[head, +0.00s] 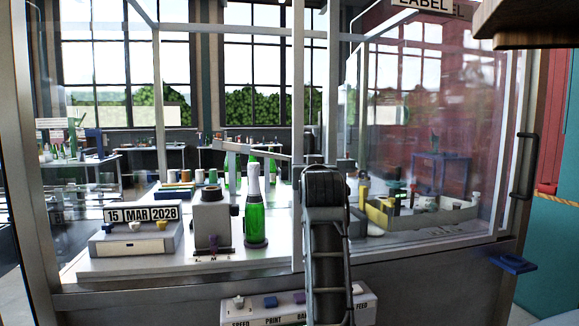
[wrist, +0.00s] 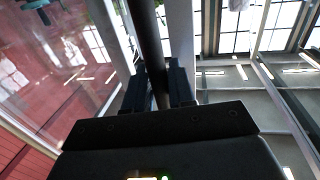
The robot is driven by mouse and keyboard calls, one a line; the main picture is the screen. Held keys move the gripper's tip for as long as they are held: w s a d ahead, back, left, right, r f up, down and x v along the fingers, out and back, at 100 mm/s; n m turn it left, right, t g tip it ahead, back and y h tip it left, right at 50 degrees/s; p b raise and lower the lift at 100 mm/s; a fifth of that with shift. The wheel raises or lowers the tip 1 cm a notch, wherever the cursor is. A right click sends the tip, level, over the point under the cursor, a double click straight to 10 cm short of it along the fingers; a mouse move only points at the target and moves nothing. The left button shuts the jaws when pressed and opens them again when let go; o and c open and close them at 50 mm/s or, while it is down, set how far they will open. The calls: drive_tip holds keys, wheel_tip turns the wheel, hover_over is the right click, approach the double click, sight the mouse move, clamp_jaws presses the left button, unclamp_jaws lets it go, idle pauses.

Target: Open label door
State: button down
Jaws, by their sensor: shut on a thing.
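My gripper (wrist: 158,82) is shut on a dark round bar handle (wrist: 150,40). The bar runs up between the two black fingers, beside a pale frame post (wrist: 182,50). In the head view my arm rises in front of the centre post and hides the gripper and held handle. The glass label panel (head: 440,120) lies right of that post, under a LABEL sign (head: 420,5). Another dark vertical handle (head: 523,165) sits on the right frame, away from my arm. I cannot tell from the head view whether the panel stands ajar.
Behind the glass, a green bottle (head: 256,215) stands on the bench beside a grey device (head: 211,220) and a date block (head: 135,235). A bin of tools (head: 420,215) is at right. A control panel (head: 250,308) is low in front. A blue tab (head: 513,264) juts out at lower right.

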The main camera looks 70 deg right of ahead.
drive_tip(key=shift+s+d, duration=0.35)
drive_tip(key=shift+s, duration=0.15)
drive_tip(key=c, duration=1.1)
unclamp_jaws()
drive_tip(key=shift+w, duration=0.1)
drive_tip(key=shift+a, duration=0.1)
drive_tip(key=b+v, duration=0.1)
drive_tip(key=v, duration=0.6)
drive_tip(key=shift+a, duration=0.25)
